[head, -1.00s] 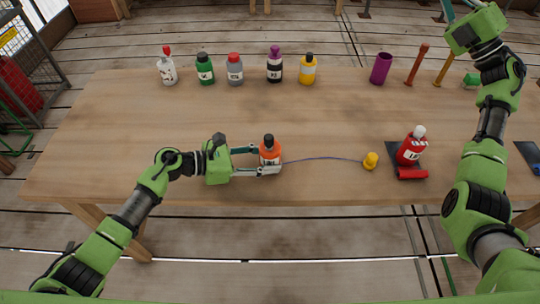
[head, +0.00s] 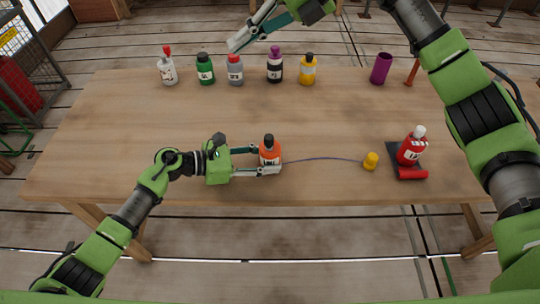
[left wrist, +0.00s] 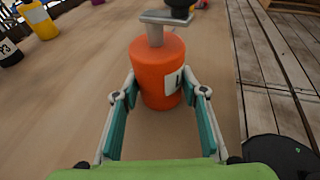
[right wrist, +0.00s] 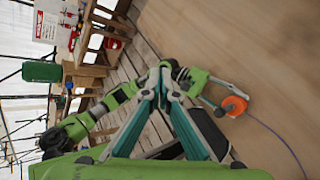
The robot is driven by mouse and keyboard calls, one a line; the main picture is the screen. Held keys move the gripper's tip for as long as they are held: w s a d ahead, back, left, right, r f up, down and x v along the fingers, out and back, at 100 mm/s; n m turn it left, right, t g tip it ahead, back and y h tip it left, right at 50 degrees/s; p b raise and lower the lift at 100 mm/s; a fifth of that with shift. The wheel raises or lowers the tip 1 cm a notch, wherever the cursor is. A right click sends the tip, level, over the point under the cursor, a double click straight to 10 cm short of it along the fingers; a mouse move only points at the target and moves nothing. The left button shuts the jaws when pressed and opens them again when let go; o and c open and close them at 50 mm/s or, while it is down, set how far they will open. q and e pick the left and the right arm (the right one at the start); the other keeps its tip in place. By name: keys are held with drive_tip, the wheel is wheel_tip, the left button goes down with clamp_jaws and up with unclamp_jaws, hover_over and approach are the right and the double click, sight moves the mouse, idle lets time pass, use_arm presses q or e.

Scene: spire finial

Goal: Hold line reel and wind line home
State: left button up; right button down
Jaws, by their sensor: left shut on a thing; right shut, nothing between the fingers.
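The orange line reel (head: 270,152) stands upright near the table's front edge, with a white label. The left wrist view shows the reel (left wrist: 156,70) with a grey crank on top and a black knob (left wrist: 180,8). My left gripper (head: 262,160) is shut on the reel's body from the left. A thin blue line (head: 320,158) runs from the reel across the table to a yellow weight (head: 371,161). My right gripper (head: 240,40) is shut and empty, high beyond the back edge. The right wrist view also shows the reel (right wrist: 236,105).
A red bottle (head: 411,150) stands on a dark mat (head: 396,150) right of the weight, with a red cylinder (head: 412,174) in front. Several bottles, including a yellow one (head: 308,70), line the table's back, with a purple cup (head: 381,69). The table's middle is clear.

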wheel_tip(320, 180, down, 8)
drive_tip(key=s+d+h, duration=0.2)
drive_tip(key=s+h, duration=0.1)
drive_tip(key=h, duration=0.8)
hover_over(278, 151)
drive_tip(key=d, duration=0.2)
wheel_tip(278, 151, down, 5)
wheel_tip(278, 151, down, 6)
drive_tip(key=shift+w+a+t, duration=0.25)
drive_tip(key=shift+t, duration=0.15)
drive_tip(key=shift+f, duration=0.2)
drive_tip(key=shift+f, duration=1.35)
drive_tip(key=shift+a, duration=0.15)
drive_tip(key=shift+s+a, duration=0.2)
drive_tip(key=shift+a, duration=0.3)
